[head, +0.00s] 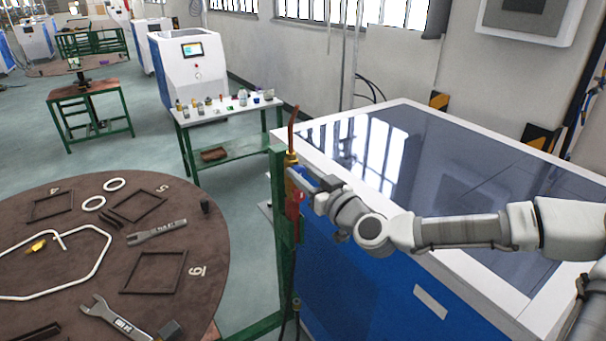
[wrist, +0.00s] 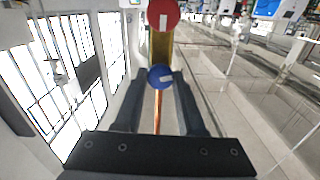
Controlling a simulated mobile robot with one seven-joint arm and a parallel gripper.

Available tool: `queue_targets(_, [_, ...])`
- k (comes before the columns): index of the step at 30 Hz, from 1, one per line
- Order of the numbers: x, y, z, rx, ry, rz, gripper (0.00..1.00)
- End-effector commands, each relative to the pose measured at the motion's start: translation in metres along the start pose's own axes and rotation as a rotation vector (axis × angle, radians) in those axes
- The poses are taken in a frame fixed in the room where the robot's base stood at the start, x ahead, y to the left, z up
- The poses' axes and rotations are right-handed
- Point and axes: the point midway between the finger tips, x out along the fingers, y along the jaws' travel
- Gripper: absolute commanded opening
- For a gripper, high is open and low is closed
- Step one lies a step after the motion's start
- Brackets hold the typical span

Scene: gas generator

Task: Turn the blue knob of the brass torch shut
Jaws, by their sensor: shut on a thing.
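The brass torch (head: 291,159) stands upright at the top of a green post in the head view, with a copper-coloured tube rising from it. In the wrist view its brass body (wrist: 161,48) carries a red knob (wrist: 163,14) at the top edge and the blue knob (wrist: 160,77) below it, with a pale mark on each. My gripper (wrist: 162,82) is shut on the blue knob, one finger on each side of it. In the head view my gripper (head: 303,181) meets the torch from the right, and the blue knob cannot be clearly made out.
The green post (head: 283,215) stands between a round brown table (head: 190,265) with wrenches and frames on it and a large blue and white machine (head: 345,280). My arm reaches over the machine's dark glossy top. A green bench (head: 225,122) with small items stands behind.

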Motion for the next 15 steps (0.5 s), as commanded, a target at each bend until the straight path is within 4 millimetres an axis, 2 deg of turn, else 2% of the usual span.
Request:
queue_targets(8, [0.0,0.001,0.0003,0.183,0.001,0.001,0.0])
queue_targets(15, [0.0,0.0017,0.0001,0.41,0.002,0.001,0.0])
